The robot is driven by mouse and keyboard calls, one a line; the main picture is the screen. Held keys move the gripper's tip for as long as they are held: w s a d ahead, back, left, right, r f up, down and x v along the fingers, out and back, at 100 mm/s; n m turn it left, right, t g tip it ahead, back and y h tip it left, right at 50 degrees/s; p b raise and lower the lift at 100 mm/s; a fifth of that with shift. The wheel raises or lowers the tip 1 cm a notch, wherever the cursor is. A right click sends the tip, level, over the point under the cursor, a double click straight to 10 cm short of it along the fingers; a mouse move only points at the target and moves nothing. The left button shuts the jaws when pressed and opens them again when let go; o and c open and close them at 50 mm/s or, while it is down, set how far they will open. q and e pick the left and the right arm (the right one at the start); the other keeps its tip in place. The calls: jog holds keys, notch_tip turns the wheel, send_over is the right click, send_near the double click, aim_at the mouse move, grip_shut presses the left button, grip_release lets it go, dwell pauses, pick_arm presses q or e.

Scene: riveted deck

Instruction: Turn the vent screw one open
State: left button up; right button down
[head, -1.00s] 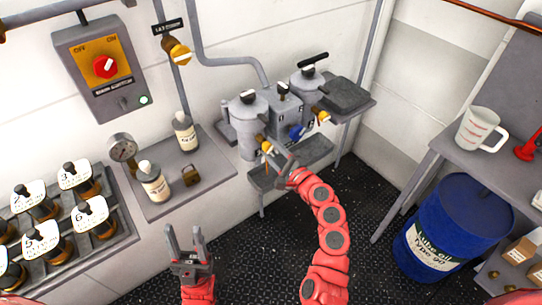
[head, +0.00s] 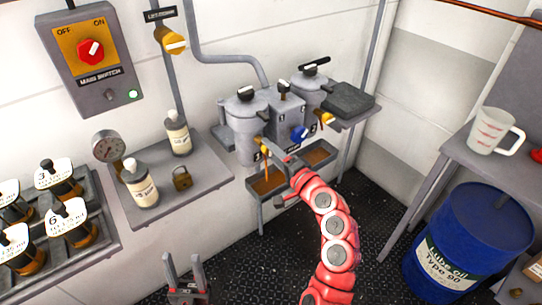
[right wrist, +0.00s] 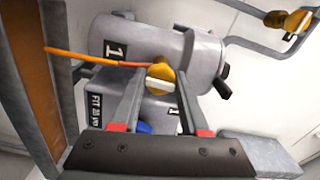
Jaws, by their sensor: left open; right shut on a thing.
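Vent screw one (head: 259,141) is a small yellow knob low on the front of the left grey filter housing (head: 243,118). In the right wrist view the knob (right wrist: 160,74) sits between the fingertips of my right gripper (right wrist: 162,82), beside the label 1 on the housing. My right gripper (head: 270,152) is shut on it. A thin orange stream runs from the screw, down in the head view, into the drip tray (head: 287,178), which holds brown-orange liquid. My left gripper (head: 184,272) is open and empty at the lower left, away from the housings.
A second yellow screw (head: 326,119) is on the right housing (head: 311,88), with a blue knob (head: 299,133) between. A blue drum (head: 475,235) stands right.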

dwell(0.3)
jog(key=shift+f, duration=0.1)
jog(key=shift+c, duration=2.1)
grip_release()
jog(key=p+v, duration=0.1)
jog(key=v, duration=1.6)
jog(key=shift+s, duration=0.15)
